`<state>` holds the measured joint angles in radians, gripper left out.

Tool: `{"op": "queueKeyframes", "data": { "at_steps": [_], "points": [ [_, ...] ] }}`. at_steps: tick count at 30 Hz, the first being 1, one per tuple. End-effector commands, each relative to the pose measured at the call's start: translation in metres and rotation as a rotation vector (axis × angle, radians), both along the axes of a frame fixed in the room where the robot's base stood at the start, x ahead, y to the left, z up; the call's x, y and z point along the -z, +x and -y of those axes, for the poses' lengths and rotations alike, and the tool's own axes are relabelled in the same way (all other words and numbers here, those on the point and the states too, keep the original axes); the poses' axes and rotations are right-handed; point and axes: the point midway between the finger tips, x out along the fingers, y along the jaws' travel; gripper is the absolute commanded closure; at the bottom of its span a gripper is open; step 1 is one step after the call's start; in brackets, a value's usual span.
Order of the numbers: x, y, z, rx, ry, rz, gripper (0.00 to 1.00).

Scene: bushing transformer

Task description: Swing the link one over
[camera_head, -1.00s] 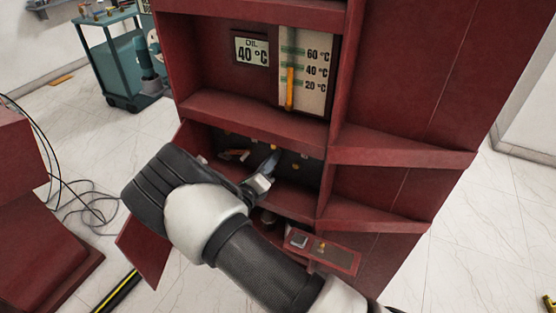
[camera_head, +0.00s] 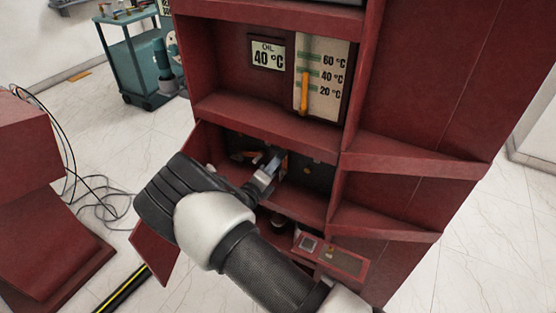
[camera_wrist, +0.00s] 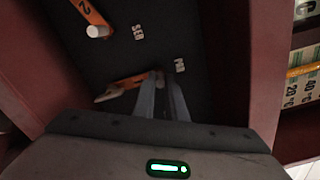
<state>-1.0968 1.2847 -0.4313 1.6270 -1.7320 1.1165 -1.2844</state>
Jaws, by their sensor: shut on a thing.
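A dark panel (camera_wrist: 190,35) fills the back of a recess in the red cabinet. An orange link (camera_wrist: 92,12) marked "2", with a white peg at its end, is at the upper left of the wrist view. A second orange link (camera_wrist: 128,80) lies lower, with a pale end at its left; no number is readable on it. My gripper (camera_wrist: 161,78) has its fingers close together at this lower link's right end and is shut on it; the contact itself is partly hidden. In the head view my gripper (camera_head: 273,163) reaches into the recess, beside an orange piece.
White letters "SER" and a partly hidden "P" label mark the panel. Red cabinet walls (camera_head: 334,190) and shelves (camera_head: 270,122) bound the recess closely. An open red door (camera_head: 155,245) hangs at left. An oil thermometer (camera_head: 318,80) is above. Cables and a teal cart stand at left.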

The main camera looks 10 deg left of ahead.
Motion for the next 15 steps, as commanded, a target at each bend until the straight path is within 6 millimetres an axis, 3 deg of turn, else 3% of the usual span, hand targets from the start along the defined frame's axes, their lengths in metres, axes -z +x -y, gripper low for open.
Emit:
{"op": "queueKeyframes", "data": {
  "at_steps": [1, 2, 5, 15],
  "points": [
    [0.0000, -0.0001, -0.0023, -0.004, 0.001, -0.001, 1.00],
    [0.0000, -0.0001, -0.0023, -0.004, 0.002, -0.001, 0.84],
    [-0.0001, -0.0001, -0.0020, -0.004, 0.002, 0.000, 0.70],
    [-0.0002, -0.0031, -0.0027, -0.003, 0.002, 0.000, 0.70]
  ]
}}
